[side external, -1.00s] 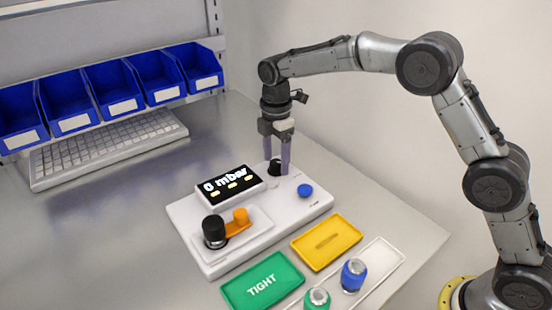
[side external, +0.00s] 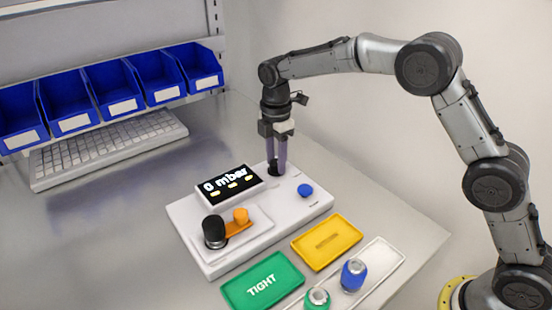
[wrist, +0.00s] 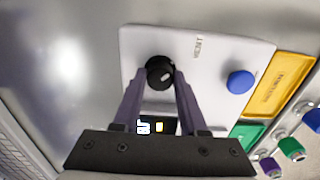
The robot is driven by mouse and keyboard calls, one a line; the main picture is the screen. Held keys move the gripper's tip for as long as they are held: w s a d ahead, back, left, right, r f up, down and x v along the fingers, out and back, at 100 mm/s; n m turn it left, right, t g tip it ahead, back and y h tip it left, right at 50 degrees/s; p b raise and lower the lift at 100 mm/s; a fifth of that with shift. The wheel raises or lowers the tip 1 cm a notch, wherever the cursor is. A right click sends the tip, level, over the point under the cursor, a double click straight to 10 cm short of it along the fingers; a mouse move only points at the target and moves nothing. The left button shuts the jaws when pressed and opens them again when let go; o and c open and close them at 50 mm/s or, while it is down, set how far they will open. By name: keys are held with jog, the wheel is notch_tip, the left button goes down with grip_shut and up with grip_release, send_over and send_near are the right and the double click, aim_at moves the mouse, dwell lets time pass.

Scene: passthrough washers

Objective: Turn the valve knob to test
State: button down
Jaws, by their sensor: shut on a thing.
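The black valve knob (wrist: 158,72) sits on the white test unit (side external: 180,215), near its back corner. A small light mark shows on its top in the wrist view. My gripper (side external: 276,168) points down over the knob, with its two purple fingers closed on the knob's sides. In the wrist view the fingertips (wrist: 160,80) meet the knob on its left and right. A label reading VENT (wrist: 198,47) is printed on the unit beside the knob. The fingers mostly hide the knob in the side view. The display (side external: 229,184) reads 0 mbar.
A blue button (side external: 305,190) is right of the knob. A black cap (side external: 214,232) and an orange part (side external: 240,216) are at the unit's front. A green TIGHT tray (side external: 262,281), a yellow tray (side external: 327,242) and a white tray (side external: 385,262) with fittings lie nearby.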

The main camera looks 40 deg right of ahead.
jog(key=shift+m, duration=0.3)
jog(key=m, duration=0.3)
jog(key=shift+m, duration=0.3)
jog(key=m, duration=0.4)
jog(key=shift+m, duration=0.3)
jog(key=m, duration=0.4)
jog(key=shift+r+m, duration=0.1)
jog(key=shift+m, duration=2.4)
jog(key=shift+c, duration=2.2)
grip_release()
